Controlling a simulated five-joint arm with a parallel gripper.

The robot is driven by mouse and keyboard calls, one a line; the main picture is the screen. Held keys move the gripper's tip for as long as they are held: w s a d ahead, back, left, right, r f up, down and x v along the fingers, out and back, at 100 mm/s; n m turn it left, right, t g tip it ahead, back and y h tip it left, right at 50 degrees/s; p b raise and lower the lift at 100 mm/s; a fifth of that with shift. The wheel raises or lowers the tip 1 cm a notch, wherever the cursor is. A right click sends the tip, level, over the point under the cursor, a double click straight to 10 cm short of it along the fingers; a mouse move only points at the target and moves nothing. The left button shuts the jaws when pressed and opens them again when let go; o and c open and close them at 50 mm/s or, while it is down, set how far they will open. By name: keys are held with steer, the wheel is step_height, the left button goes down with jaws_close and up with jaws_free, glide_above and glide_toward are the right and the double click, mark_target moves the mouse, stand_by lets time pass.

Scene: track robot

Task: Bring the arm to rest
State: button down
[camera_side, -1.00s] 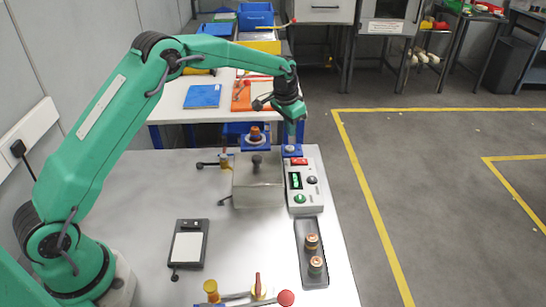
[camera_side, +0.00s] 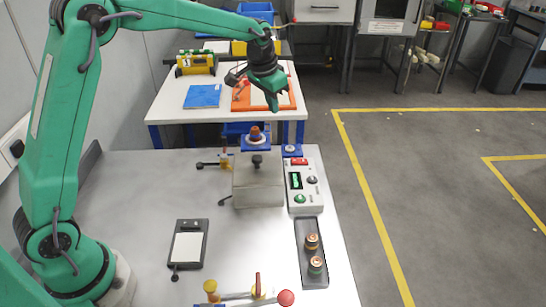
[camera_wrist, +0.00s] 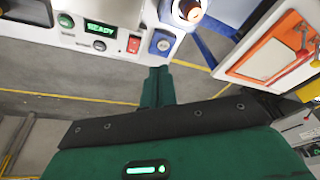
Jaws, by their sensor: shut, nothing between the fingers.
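My green arm stands at the left of the grey worktable in the side view, its forearm reaching right and high. My gripper (camera_side: 273,104) points down, shut and empty, in the air beyond the worktable's far edge. In the side view it appears in front of the white table with the orange-framed board. In the wrist view my gripper (camera_wrist: 157,85) shows as narrow green fingers held together, with nothing between them. The control box (camera_side: 304,187) with a green display and buttons lies on the right of the worktable. Its display (camera_wrist: 99,29) reads READY in the wrist view.
A grey metal block (camera_side: 258,183) with a knob stands mid-table. A dark tray (camera_side: 310,270) holds two small round parts. A black-framed pad (camera_side: 188,244) lies left, and toggle clamps (camera_side: 240,296) line the front. Open floor (camera_side: 430,200) lies to the right.

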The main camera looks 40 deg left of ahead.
steer(key=s+r+n+t, duration=0.1)
steer(key=s+r, duration=0.4)
steer(key=s, duration=0.7)
steer(key=s+r+t, duration=0.1)
steer(key=s+r, duration=0.3)
steer(key=s, duration=0.7)
steer(key=s+f+n, duration=0.1)
steer(key=s+f, duration=0.2)
steer(key=s, duration=0.7)
steer(key=shift+t, duration=0.3)
